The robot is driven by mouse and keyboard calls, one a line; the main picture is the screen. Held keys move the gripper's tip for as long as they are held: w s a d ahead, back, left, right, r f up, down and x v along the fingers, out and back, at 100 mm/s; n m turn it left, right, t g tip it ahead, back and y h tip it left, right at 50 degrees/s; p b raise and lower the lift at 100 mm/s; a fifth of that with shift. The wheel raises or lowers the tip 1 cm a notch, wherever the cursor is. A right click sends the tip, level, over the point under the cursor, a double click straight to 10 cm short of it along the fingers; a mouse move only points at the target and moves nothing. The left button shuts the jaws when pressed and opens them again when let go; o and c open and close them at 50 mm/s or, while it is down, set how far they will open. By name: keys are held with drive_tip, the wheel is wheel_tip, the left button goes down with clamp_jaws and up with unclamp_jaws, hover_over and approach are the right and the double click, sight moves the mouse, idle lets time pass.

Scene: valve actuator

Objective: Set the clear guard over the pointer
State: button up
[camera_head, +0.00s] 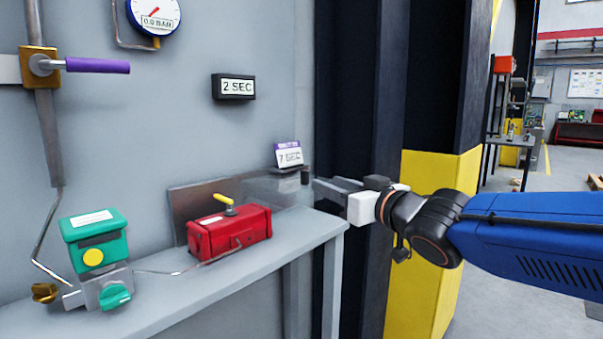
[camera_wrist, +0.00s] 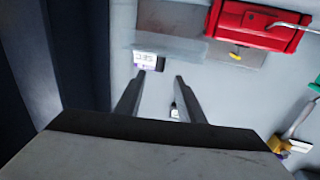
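The pointer (camera_head: 224,199) is a yellow lever on top of the red actuator body (camera_head: 230,231), which sits on the grey shelf.
A green-topped unit (camera_head: 95,240) stands left on the shelf (camera_head: 240,275). A "2 SEC" display (camera_head: 234,87) is on the wall. A dark and yellow column (camera_head: 428,200) stands behind my arm.

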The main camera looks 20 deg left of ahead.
sight(297, 181)
drive_tip(key=x, duration=1.4)
drive_tip(key=shift+w+a, duration=0.3)
drive_tip(key=shift+c, duration=0.3)
clamp_jaws()
